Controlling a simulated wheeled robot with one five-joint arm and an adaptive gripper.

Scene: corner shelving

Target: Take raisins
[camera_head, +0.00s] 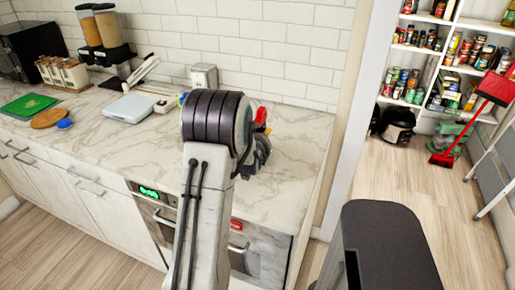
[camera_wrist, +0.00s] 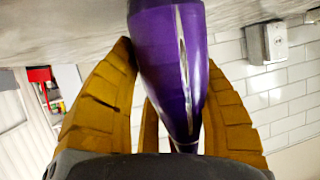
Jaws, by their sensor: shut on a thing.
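A glossy purple object (camera_wrist: 168,62) with a pale shiny stripe is between the two tan fingers of my gripper (camera_wrist: 172,75) in the wrist view. My gripper is shut on it. Its upper end runs out of the top of the frame, and its lower end is hidden behind the dark gripper body. I cannot read any label, so I cannot tell if it is the raisins. In the head view my gripper (camera_head: 262,152) is mostly hidden behind my wrist, over the right part of the marble counter (camera_head: 290,170).
A white scale (camera_head: 130,108), wooden jar rack (camera_head: 62,73), dispensers (camera_head: 105,30) and green board (camera_head: 28,105) stand on the left counter. A wall socket box (camera_head: 204,76) is behind my arm. Pantry shelves (camera_head: 445,60) and a red broom (camera_head: 490,92) are at right.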

